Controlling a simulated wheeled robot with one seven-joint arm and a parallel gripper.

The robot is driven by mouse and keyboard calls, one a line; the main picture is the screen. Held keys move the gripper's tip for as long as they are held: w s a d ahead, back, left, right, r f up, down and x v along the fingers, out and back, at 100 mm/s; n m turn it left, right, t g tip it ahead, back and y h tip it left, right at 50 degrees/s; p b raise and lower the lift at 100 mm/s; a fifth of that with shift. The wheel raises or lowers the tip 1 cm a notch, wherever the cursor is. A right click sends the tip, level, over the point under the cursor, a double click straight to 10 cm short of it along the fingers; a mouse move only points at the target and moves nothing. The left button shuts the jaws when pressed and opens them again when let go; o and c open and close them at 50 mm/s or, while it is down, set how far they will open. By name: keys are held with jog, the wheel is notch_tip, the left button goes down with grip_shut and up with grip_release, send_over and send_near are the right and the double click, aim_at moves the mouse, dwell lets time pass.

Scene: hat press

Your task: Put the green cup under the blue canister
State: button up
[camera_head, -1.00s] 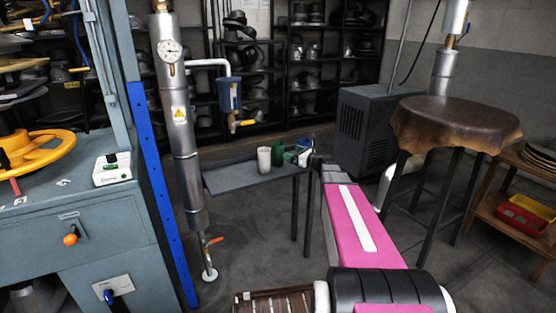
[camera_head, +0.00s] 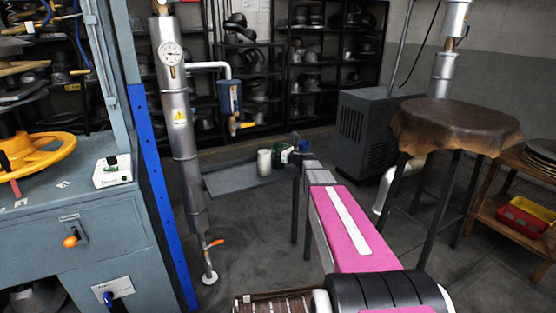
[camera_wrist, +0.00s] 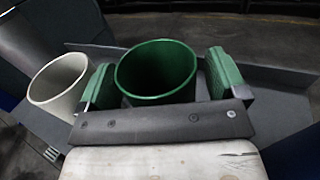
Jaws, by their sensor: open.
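The green cup (camera_head: 277,154) stands on a grey tray table, just right of a white cup (camera_head: 264,162), and my arm partly hides it in the head view. In the wrist view the green cup (camera_wrist: 157,72) is upright with its open rim showing, and it looks empty. My gripper (camera_wrist: 163,80) is open, with one green pad on each side of the cup. Small gaps show between pads and cup. The blue canister (camera_head: 229,97) hangs from a white pipe with a yellow-handled tap below it, above the back of the table.
The white cup (camera_wrist: 58,85) is close to the left finger in the wrist view. The grey tray table (camera_head: 228,180) is bare on its left. A silver pipe (camera_head: 180,130) with a gauge stands left of the table. A dark cabinet (camera_head: 368,125) stands to the right.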

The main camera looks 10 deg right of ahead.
jog(key=shift+w+a, duration=0.2)
jog(key=shift+w, duration=0.05)
jog(key=c, duration=1.1)
jog(key=shift+r, duration=0.1)
jog(key=shift+c, duration=0.2)
